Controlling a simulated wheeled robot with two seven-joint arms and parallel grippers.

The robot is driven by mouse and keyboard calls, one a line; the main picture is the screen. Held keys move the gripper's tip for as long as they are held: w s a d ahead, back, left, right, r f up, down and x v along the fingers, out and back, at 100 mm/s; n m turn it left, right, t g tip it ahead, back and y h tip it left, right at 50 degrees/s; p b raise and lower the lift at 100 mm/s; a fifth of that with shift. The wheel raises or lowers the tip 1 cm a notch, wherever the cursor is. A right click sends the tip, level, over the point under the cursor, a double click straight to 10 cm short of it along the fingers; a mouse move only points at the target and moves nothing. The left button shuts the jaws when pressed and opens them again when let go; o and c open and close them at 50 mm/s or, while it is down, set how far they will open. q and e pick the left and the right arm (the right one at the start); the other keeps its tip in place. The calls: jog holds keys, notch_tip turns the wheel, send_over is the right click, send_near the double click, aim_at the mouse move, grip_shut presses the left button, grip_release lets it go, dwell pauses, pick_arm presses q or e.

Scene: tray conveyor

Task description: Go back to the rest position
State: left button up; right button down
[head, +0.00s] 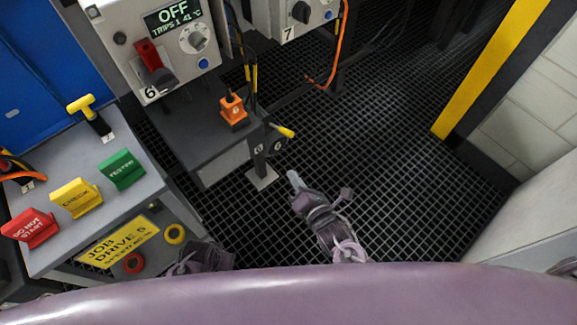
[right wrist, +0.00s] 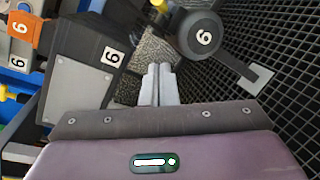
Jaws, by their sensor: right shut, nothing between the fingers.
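My right gripper (head: 295,181) hangs over the dark grating floor in the middle of the head view. Its two pale fingers are together and hold nothing. In the right wrist view the shut fingers (right wrist: 158,82) point towards a dark box marked 6 and a round black part marked 6 (right wrist: 203,38); I cannot tell whether they touch anything. A dark purple part of my left arm (head: 205,257) shows at the bottom, left of centre, mostly hidden by my body. Its fingers cannot be made out.
Control box 6 (head: 165,45) reads OFF, with a red handle. Below it an orange block (head: 233,110) sits on a dark stand. A grey bench (head: 95,165) at left carries red, yellow and green signs. A yellow post (head: 490,65) stands at right. The grating floor (head: 400,150) is clear.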

pick_arm(q)
jog(key=shift+f, duration=0.25)
pick_arm(e)
jog(key=shift+s+d+r, duration=0.1)
jog(key=shift+s+d, duration=0.05)
jog(key=shift+s, duration=0.2)
